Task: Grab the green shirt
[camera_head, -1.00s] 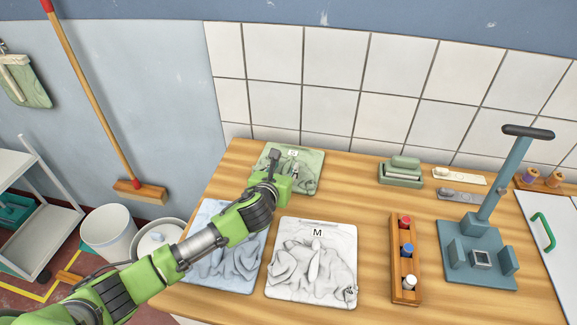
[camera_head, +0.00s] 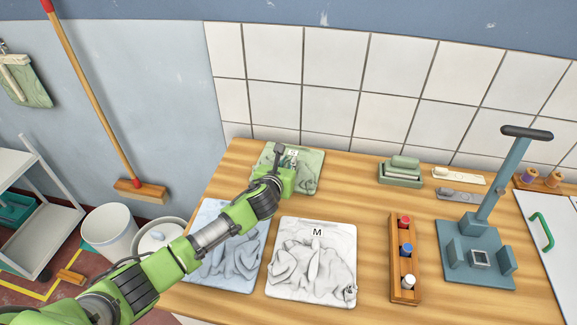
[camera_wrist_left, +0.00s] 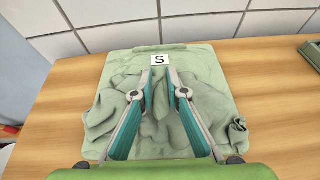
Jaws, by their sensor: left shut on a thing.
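The green shirt (camera_head: 309,172) lies folded flat at the back left of the wooden table, with a white tag marked S. It also fills the middle of the left wrist view (camera_wrist_left: 205,72). My left gripper (camera_head: 290,158) is over the shirt. In the left wrist view its two fingertips (camera_wrist_left: 160,76) point at the cloth just below the S tag, and it is shut on the shirt with a fold between the fingers. The shirt still lies on the table. My right gripper is not in view.
A pale blue shirt (camera_head: 225,262) and a white shirt marked M (camera_head: 312,265) lie in front. To the right are a wooden rack with several spools (camera_head: 404,255), a blue press (camera_head: 480,255) and a green block (camera_head: 401,172). A tiled wall (camera_head: 330,70) stands behind.

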